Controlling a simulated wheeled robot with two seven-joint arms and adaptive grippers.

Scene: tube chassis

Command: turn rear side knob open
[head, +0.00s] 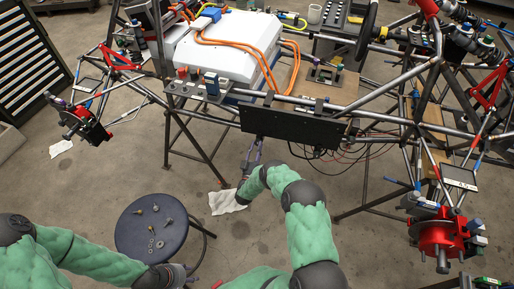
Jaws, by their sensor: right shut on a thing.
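The tube chassis (195,112) stands on a stand, with a black panel (293,130) along its near side. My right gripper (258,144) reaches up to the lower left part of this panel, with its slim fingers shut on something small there. The held part is too small and too covered to make out, so I cannot tell the knob or its position. Red and dark knobs (194,76) show on a block at the chassis's left, beside the white box. My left gripper (190,276) is low in the picture, right of the stool, away from the chassis; its fingers are unclear.
A round dark stool (150,245) with several small metal parts stands at lower left. A white cloth (226,203) lies on the floor. Thin cables (355,150) hang below the panel. A red hub (437,238) juts out at right.

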